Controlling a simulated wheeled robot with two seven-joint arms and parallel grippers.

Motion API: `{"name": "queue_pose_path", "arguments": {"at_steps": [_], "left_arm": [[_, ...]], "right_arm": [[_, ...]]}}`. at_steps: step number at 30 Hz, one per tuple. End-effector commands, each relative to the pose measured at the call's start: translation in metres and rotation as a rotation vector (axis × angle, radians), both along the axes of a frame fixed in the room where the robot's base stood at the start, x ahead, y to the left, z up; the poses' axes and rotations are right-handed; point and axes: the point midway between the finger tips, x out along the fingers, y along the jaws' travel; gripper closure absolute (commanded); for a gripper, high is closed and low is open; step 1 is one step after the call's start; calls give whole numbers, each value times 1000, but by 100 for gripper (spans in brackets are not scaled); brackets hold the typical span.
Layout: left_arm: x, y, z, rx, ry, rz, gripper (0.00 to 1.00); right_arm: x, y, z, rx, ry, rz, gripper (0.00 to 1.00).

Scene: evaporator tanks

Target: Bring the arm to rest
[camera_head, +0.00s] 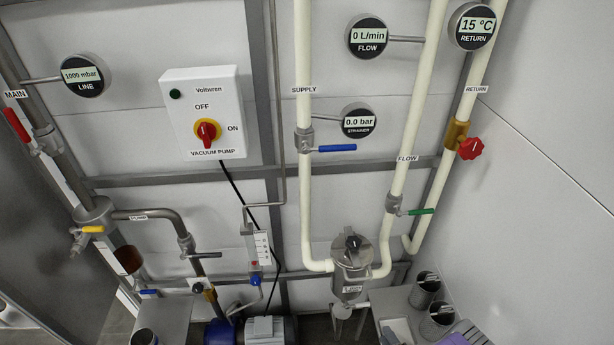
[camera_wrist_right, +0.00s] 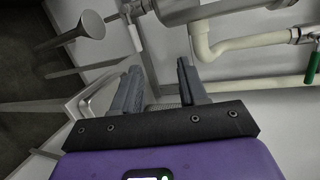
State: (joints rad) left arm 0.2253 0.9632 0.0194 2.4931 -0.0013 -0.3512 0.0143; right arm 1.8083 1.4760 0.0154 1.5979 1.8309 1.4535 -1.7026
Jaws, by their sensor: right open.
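My right gripper (camera_head: 463,331) shows only in part at the bottom right edge of the head view, with its purple body cut off by the frame. In the right wrist view the right gripper (camera_wrist_right: 157,82) has its two grey fingers apart, with nothing visible between them. The purple body (camera_wrist_right: 170,160) fills the bottom of that view. I cannot make out my left gripper in either view.
Two metal cups (camera_head: 425,290) stand near my right gripper on a grey bench. The strainer (camera_head: 351,265) and cream supply pipe (camera_head: 303,180) are left of it. The vacuum pump switch box (camera_head: 205,110) is on the wall. The right wall (camera_head: 540,180) is bare.

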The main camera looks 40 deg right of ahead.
Motion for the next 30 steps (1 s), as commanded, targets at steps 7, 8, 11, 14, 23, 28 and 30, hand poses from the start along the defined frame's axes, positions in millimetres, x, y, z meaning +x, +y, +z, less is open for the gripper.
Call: {"name": "queue_pose_path", "arguments": {"at_steps": [7,8,11,14,23,28,30], "left_arm": [[1,0,-11,0,-2,0,57],[1,0,-12,0,-2,0,57],[1,0,-18,0,-2,0,57],[1,0,-28,0,-2,0,57],[2,0,-57,0,-2,0,57],[2,0,-73,0,-2,0,57],[2,0,-79,0,-2,0,57]], "right_arm": [[71,64,-8,217,-2,290,57],[80,76,-8,250,5,338,57],[110,125,-9,374,47,528,57],[134,195,-7,515,153,793,57],[98,343,-2,521,785,1493,57],[84,360,-5,173,1078,1680,57],[90,364,-4,-7,1131,1713,57]]}}
